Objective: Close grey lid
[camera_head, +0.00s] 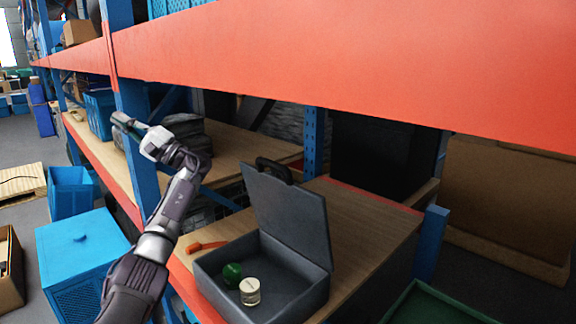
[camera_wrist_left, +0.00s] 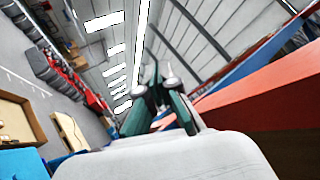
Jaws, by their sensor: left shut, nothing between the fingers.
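The grey lid (camera_head: 290,215) stands upright, open, at the back of a grey box (camera_head: 300,291) on the wooden shelf in the head view. A dark handle (camera_head: 273,170) sits on the lid's top edge. Inside the box are a green round object (camera_head: 232,273) and a cream-coloured can (camera_head: 250,291). My left gripper (camera_head: 120,121) is raised to the left of the lid, well apart from it, near the blue shelf post. It is shut and empty; its fingers also show in the left wrist view (camera_wrist_left: 158,88), pointing away from the box. My right gripper is not in view.
An orange-red shelf beam (camera_head: 350,70) runs above the box. A blue post (camera_head: 133,110) stands beside my left arm. An orange object (camera_head: 206,247) lies left of the box. A blue crate (camera_head: 80,255) is on the floor side. Bare shelf surface (camera_head: 370,222) lies right of the lid.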

